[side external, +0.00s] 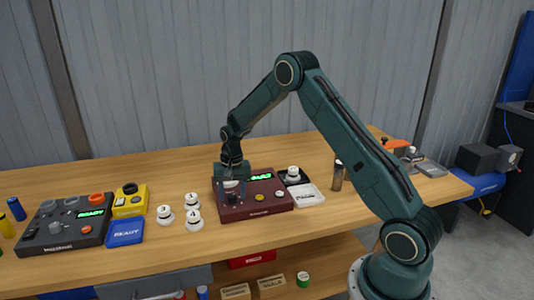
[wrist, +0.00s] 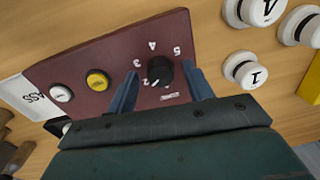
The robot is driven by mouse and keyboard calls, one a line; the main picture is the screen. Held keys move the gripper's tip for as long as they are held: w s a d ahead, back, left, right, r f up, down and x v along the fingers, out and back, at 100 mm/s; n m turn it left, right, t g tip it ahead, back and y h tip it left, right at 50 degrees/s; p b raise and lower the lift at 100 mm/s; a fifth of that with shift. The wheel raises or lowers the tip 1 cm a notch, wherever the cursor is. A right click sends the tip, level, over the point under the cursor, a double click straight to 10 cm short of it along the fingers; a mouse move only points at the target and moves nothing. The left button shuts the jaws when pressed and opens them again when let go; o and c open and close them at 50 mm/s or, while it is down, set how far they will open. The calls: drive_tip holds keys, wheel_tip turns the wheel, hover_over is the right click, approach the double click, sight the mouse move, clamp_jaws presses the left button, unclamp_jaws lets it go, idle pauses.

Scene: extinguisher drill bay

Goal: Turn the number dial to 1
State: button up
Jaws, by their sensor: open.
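The number dial is a black round knob (wrist: 160,70) on a maroon panel box (wrist: 100,62), with the printed numbers 2 to 5 readable around it in the wrist view. In the side view my gripper (side external: 232,188) points down over the left part of the maroon box (side external: 268,206) and largely hides the dial.
The box also has a yellow button (wrist: 97,80), a white button (wrist: 62,93) and a green lit display (side external: 261,177). Several white numbered knobs (side external: 193,219) stand left of it. A dark control box (side external: 66,228) is farther left. A white card (side external: 308,195) and a dark cylinder (side external: 337,176) are right.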

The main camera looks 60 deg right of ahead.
drive_tip(key=shift+f, duration=0.15)
drive_tip(key=shift+c, duration=0.2)
drive_tip(key=c, duration=0.9)
drive_tip(key=shift+n, duration=0.4)
drive_tip(key=n, duration=1.1)
drive_tip(key=shift+w+d, duration=0.1)
drive_tip(key=shift+g, duration=0.3)
drive_tip(key=o, duration=0.9)
